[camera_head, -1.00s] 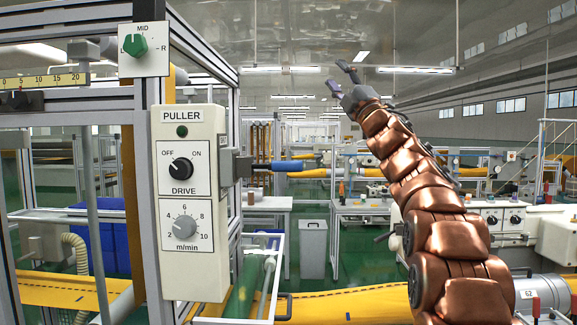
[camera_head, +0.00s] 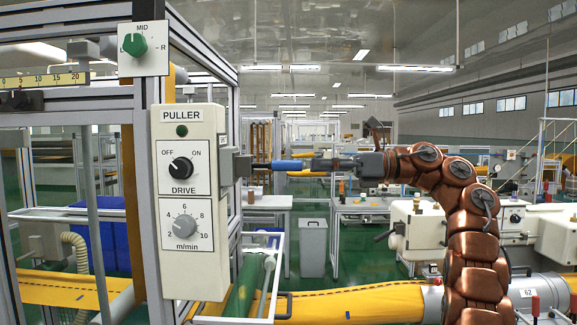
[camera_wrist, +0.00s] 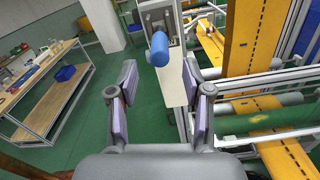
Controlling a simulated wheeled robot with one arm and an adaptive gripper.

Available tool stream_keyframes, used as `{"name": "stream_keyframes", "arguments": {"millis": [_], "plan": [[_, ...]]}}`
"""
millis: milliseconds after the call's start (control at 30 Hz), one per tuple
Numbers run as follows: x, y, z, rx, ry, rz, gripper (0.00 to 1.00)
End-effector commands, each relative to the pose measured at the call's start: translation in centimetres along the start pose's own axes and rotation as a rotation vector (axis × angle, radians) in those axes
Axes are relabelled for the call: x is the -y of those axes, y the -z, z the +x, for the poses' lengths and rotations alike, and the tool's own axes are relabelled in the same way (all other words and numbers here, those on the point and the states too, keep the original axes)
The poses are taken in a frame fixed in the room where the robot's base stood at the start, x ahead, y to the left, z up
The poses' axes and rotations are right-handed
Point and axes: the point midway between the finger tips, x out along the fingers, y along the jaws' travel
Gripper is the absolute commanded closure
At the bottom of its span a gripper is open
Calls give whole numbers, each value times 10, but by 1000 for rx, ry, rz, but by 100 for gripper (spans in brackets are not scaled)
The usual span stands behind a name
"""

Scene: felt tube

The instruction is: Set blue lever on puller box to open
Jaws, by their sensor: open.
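The puller box (camera_head: 190,270) is a pale upright panel marked PULLER, with a black OFF/ON drive knob and a grey speed dial. The blue lever (camera_head: 287,165) sticks out sideways to the right from a grey mount (camera_head: 232,167) on the box's right side. My gripper (camera_head: 320,163) is open and empty, level with the lever and close to its right end. In the wrist view the lever's blue round end (camera_wrist: 159,50) lies ahead, just beyond and between the fingertips (camera_wrist: 158,78). I see no contact.
A green-knobbed MID selector (camera_head: 143,49) is above the box at the left. A metal frame post (camera_head: 145,190) stands beside the box. Yellow felt tube (camera_head: 350,303) runs below. The space around my gripper is open, with benches farther back.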

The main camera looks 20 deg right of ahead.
Motion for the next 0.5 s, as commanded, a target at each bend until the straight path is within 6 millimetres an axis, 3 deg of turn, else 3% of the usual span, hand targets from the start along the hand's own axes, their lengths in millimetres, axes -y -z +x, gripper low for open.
{"name": "stream_keyframes", "arguments": {"millis": [500], "plan": [[0,-1,62,2,-2,1,50]]}}
